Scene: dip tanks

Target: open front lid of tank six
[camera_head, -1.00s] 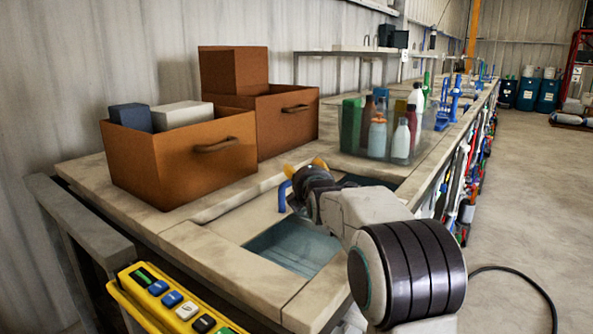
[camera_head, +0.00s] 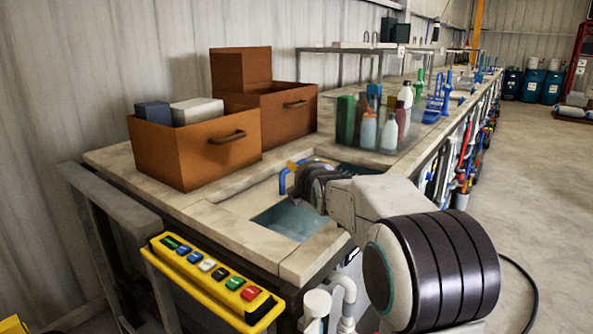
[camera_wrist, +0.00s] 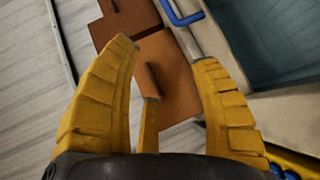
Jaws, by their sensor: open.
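The nearest tank (camera_head: 290,221) is a sunken opening with bluish liquid in the pale counter; I cannot read a number on it. A blue bar handle (camera_head: 283,181) rises at its far-left side beside a pale panel, perhaps the lid. In the wrist view the blue handle (camera_wrist: 184,18) is at the top edge, beyond my fingertips and apart from them. The tank opening (camera_wrist: 275,40) lies to its right. My gripper (camera_head: 295,164) is close to the handle in the head view. The wrist view shows my gripper (camera_wrist: 165,52) with yellow fingers spread and nothing between them.
Brown boxes (camera_head: 190,157) stand on the counter at the left and behind the tank. A clear bin of bottles (camera_head: 380,125) stands beyond it. A yellow button panel (camera_head: 215,270) hangs at the near front. Floor (camera_head: 540,200) at the right is mostly clear.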

